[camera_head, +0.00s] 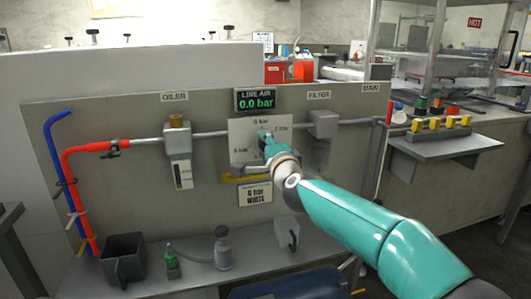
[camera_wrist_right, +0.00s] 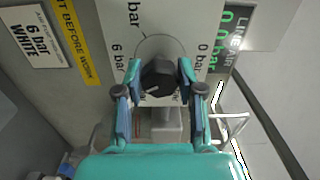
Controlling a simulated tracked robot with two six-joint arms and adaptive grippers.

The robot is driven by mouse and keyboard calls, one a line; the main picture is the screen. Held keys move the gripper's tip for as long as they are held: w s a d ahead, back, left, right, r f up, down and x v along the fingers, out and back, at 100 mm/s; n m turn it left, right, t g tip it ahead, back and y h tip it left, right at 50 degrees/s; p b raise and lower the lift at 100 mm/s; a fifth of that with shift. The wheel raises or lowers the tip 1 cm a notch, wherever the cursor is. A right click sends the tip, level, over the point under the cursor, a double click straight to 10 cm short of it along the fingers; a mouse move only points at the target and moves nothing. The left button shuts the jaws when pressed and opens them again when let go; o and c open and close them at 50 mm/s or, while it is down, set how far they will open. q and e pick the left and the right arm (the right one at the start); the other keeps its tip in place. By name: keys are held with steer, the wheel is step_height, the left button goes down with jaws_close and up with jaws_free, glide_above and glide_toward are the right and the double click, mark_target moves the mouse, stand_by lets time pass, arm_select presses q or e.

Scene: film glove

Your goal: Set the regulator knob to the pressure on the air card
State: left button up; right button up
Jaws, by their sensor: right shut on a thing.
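The dark regulator knob (camera_wrist_right: 158,78) sits on a pale dial plate (camera_head: 241,135) with bar markings around it. A short pale mark shows on the knob, low in the wrist view. My right gripper (camera_wrist_right: 160,88) has a finger on each side of the knob and is shut on it. In the head view my right gripper (camera_head: 268,143) hides the knob. The air card (camera_head: 255,193) below the plate reads "6 bar WHITE"; it also shows in the wrist view (camera_wrist_right: 37,36). The line air display (camera_head: 255,99) reads 0.0 bar. My left gripper is not in view.
An oiler (camera_head: 178,140) stands left of the plate and a filter (camera_head: 322,124) right of it, on one pipe. A red hose (camera_head: 88,150) and blue hose (camera_head: 52,150) hang at left. A dark bin (camera_head: 123,259) and bottles stand on the shelf below.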

steer(key=m, duration=0.1)
steer(key=m+b, duration=0.1)
steer(key=m, duration=0.3)
steer(key=shift+d+f+b, duration=0.15)
steer(key=shift+f+b, duration=0.15)
steer(key=shift+f, duration=0.05)
steer(key=shift+m, duration=0.3)
steer(key=o, duration=1.2)
steer(key=shift+w, duration=0.1)
steer(key=shift+c, duration=0.2)
steer(key=shift+r, duration=0.15)
steer(key=v, duration=1.2)
